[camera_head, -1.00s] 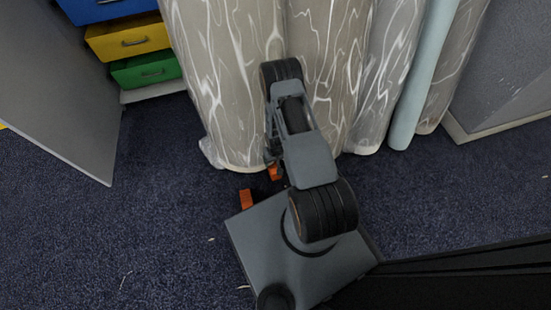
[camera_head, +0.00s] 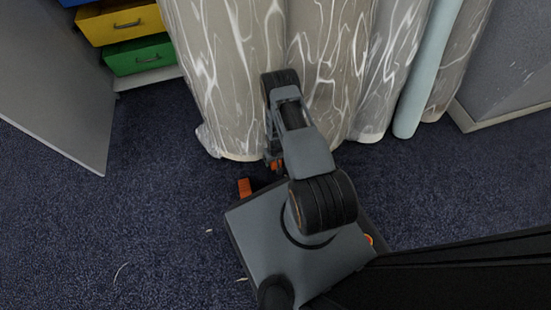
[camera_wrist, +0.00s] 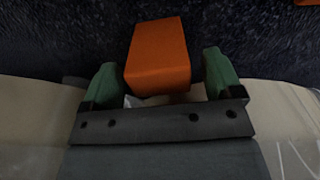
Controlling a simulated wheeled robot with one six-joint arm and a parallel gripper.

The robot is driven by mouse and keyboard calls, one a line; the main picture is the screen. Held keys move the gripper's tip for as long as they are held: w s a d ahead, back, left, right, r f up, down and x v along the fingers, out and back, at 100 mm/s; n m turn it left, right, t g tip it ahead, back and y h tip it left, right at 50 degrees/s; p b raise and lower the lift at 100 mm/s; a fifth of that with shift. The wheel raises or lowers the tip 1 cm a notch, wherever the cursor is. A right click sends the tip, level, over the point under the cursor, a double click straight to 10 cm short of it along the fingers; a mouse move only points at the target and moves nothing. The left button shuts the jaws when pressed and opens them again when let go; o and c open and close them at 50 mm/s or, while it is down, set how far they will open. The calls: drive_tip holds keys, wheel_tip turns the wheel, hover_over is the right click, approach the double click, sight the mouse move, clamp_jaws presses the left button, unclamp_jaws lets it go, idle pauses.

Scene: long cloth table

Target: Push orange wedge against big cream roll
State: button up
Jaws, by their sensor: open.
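An orange wedge (camera_wrist: 158,55) lies between the two green fingers of my open gripper (camera_wrist: 163,80) in the wrist view. Its near end is close to the dark palm bar; I cannot tell whether it touches. In the head view only a bit of this wedge (camera_head: 276,166) shows by my gripper (camera_head: 273,163), mostly hidden by my arm. Large cream-grey rolls with white veins stand upright; the left one (camera_head: 225,90) has its foot just behind the gripper. A pale cream surface (camera_wrist: 35,110) shows beside the palm in the wrist view. Contact between wedge and roll cannot be seen.
A second orange block (camera_head: 245,187) lies on the dark blue carpet (camera_head: 150,220) beside my base. A pale blue roll (camera_head: 425,75) stands to the right. A grey panel (camera_head: 60,90) and yellow (camera_head: 117,22) and green (camera_head: 139,54) drawers are at left. Carpet at left is open.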

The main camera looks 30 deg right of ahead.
drive_tip(key=c, duration=1.2)
drive_tip(key=shift+w+a, duration=0.15)
